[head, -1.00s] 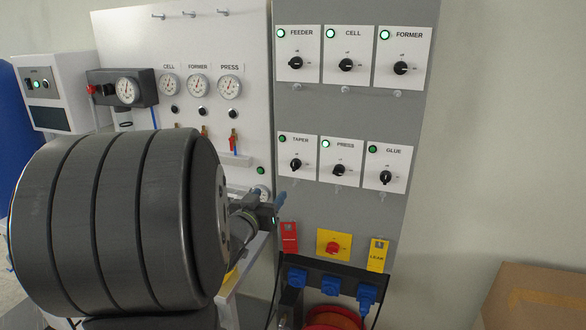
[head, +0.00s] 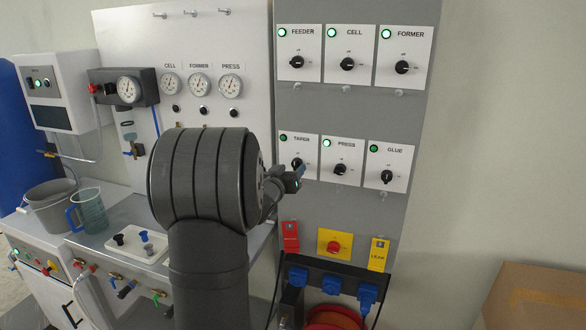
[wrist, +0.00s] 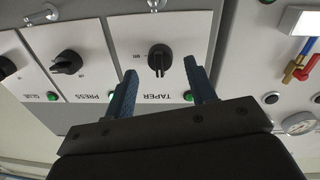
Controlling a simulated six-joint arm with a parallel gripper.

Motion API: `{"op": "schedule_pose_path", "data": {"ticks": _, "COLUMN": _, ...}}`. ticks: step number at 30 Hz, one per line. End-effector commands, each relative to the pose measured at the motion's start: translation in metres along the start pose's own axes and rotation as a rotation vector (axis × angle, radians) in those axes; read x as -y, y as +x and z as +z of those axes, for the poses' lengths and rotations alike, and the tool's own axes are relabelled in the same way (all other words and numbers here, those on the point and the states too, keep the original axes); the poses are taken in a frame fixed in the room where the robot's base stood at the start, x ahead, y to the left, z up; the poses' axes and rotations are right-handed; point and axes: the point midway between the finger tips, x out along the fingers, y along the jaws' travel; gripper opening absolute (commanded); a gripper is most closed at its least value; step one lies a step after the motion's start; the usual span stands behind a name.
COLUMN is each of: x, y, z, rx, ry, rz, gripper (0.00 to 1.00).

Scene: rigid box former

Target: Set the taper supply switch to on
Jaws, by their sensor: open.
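The taper switch is a black knob on a white plate (head: 288,153) on the grey panel in the head view. My gripper (head: 299,174) is in front of the lower part of that plate and partly covers the knob. In the wrist view, where the labels are upside down, the taper knob (wrist: 160,58) lies between the two blue fingers of my gripper (wrist: 160,68). The fingers are open, with a gap on each side of the knob. The knob's grip stands roughly upright in the picture. The taper lamp (head: 283,138) looks duller than the press lamp (head: 326,142).
The press switch (head: 341,169) and glue switch (head: 387,176) sit right of the taper plate. Feeder, cell and former switches are above. A hook (wrist: 154,4) shows beyond the knob. Red and yellow plates and blue plugs (head: 298,278) are below.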

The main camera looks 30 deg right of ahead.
Motion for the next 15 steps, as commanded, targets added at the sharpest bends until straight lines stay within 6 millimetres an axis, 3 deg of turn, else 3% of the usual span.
{"op": "schedule_pose_path", "data": {"ticks": 6, "x": 0.0, "y": 0.021, "z": 0.0, "rx": 0.0, "ry": 0.0, "rz": 0.0, "gripper": 0.51}}
{"op": "schedule_pose_path", "data": {"ticks": 15, "x": 0.0, "y": 0.023, "z": 0.0, "rx": 0.0, "ry": 0.0, "rz": -0.001, "gripper": 0.51}}
